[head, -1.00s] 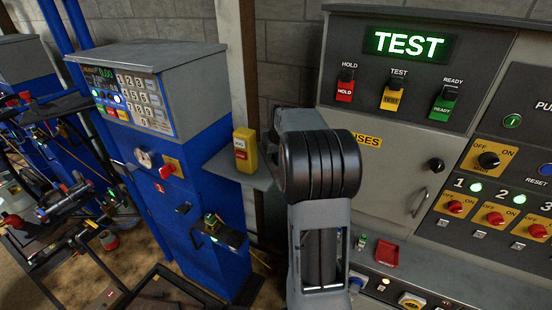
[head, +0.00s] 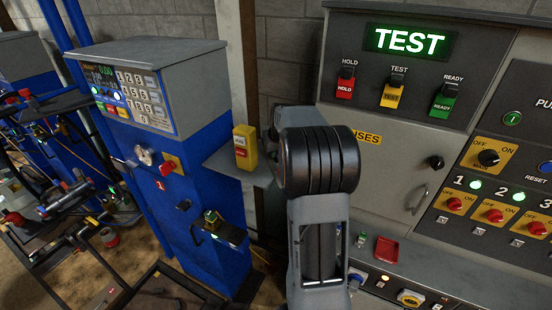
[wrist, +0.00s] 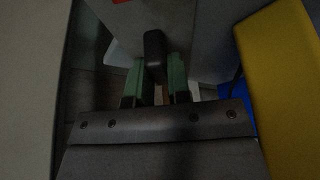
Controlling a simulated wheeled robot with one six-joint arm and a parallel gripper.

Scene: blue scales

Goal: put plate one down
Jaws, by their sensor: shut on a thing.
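In the wrist view, the two green fingertips of my gripper (wrist: 156,82) are closed on a dark upright piece, like a handle (wrist: 155,48). A grey flat surface (wrist: 205,28) lies behind it, with a bit of red at the top edge; I cannot tell whether the two are joined. No label in that view marks anything as plate one. The wrist picture is dark and what is below the fingers is hidden. In the head view my arm covers the middle and my gripper does not show.
A yellow box (head: 245,148) stands on a grey shelf (head: 236,172) left of my arm. A blue scale column (head: 190,190) marked 1 is further left, above a dark floor platform (head: 165,295). A grey control console (head: 385,190) fills the right, close to my arm.

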